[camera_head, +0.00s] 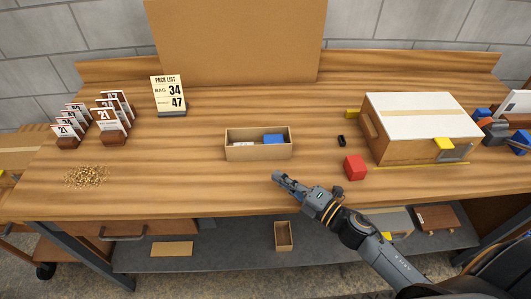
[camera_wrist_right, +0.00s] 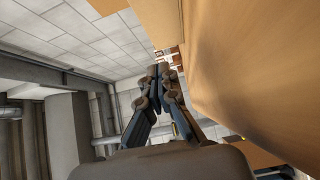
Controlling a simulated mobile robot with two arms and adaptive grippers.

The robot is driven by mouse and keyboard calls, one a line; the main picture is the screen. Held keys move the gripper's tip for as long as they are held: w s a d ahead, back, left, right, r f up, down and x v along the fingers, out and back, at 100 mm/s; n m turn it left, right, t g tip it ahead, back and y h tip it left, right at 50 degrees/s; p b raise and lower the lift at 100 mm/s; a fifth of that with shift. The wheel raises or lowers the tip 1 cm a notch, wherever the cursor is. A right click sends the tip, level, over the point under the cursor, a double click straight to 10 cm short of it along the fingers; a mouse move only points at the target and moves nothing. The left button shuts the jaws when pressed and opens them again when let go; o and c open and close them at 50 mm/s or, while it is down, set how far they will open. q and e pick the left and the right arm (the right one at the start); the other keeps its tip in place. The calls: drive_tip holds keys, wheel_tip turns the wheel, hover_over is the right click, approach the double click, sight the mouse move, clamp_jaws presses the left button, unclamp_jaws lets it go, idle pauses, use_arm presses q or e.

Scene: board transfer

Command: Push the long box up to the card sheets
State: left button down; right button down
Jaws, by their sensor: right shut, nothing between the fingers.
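The long box (camera_head: 258,153) is an open tan tray on the middle of the workbench, with a blue block (camera_head: 273,139) and a small white item inside. A large brown card sheet (camera_head: 235,40) stands upright at the back of the bench; whether it is several sheets I cannot tell. A strip of bare wood lies between it and the box. My right gripper (camera_head: 276,177) is shut and empty, near the bench's front edge, just in front of the box and apart from it. Its closed fingers also show in the right wrist view (camera_wrist_right: 164,70). My left gripper is not in view.
A red cube (camera_head: 355,167), a small black item (camera_head: 341,141) and a large white-topped box (camera_head: 420,115) stand to the right. Numbered cards in holders (camera_head: 114,118), a pack list stand (camera_head: 169,93) and a pile of grains (camera_head: 86,177) are to the left.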

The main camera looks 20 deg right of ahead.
sight(254, 150)
drive_tip(key=p+x, duration=0.1)
drive_tip(key=x, duration=0.5)
drive_tip(key=shift+r, duration=0.15)
drive_tip(key=shift+w+d+p, duration=0.2)
drive_tip(key=shift+w+d, duration=0.05)
drive_tip(key=shift+w, duration=0.3)
drive_tip(key=shift+w+d+p, duration=0.15)
drive_tip(key=shift+w+d, duration=0.05)
drive_tip(key=shift+w, duration=0.35)
drive_tip(key=shift+w+d+f, duration=0.2)
drive_tip(key=shift+w+d, duration=0.05)
drive_tip(key=shift+w, duration=0.4)
